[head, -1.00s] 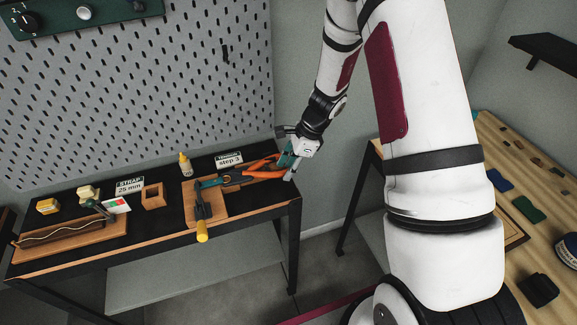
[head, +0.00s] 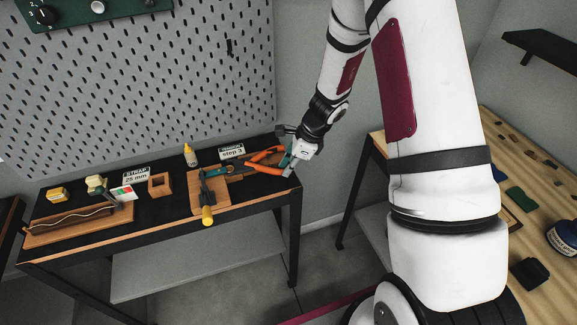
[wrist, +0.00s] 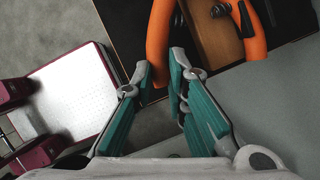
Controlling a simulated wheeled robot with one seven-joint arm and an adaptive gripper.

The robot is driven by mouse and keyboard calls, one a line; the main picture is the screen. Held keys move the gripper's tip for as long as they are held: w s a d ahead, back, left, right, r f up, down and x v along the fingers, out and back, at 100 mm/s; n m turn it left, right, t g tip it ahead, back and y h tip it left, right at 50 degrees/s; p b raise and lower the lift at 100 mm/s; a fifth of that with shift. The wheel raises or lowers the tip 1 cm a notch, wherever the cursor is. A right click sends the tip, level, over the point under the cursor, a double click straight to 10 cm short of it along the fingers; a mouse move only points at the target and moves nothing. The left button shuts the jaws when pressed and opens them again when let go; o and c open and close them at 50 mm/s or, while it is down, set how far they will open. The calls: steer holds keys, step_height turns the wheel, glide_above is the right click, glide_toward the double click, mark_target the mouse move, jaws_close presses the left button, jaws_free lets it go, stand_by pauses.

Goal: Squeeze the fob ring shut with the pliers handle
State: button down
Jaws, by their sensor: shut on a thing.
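The pliers (head: 262,167) lie on the right end of the black bench, their orange handles pointing right and their dark jaws left, over a wooden board (head: 222,205). My gripper (head: 286,163) is at the right ends of the handles. In the wrist view, my gripper's teal-padded fingers (wrist: 160,64) are on either side of one orange handle (wrist: 159,40) near its end, shut on it. The other orange handle (wrist: 256,40) curves away to the right, apart from my fingers. The fob ring is too small or hidden to make out.
A "step 3" card (head: 232,152) and a yellow bottle (head: 190,155) stand behind the pliers. A wooden block with a hole (head: 160,185) and a tray with a wavy strip (head: 80,222) are to the left. The bench's right edge is close to my gripper.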

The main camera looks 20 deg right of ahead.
steer(key=shift+s+a, duration=0.1)
steer(key=c, duration=1.6)
jaws_free()
steer(key=shift+d+r, duration=0.2)
steer(key=shift+r, duration=0.3)
steer(key=v, duration=1.1)
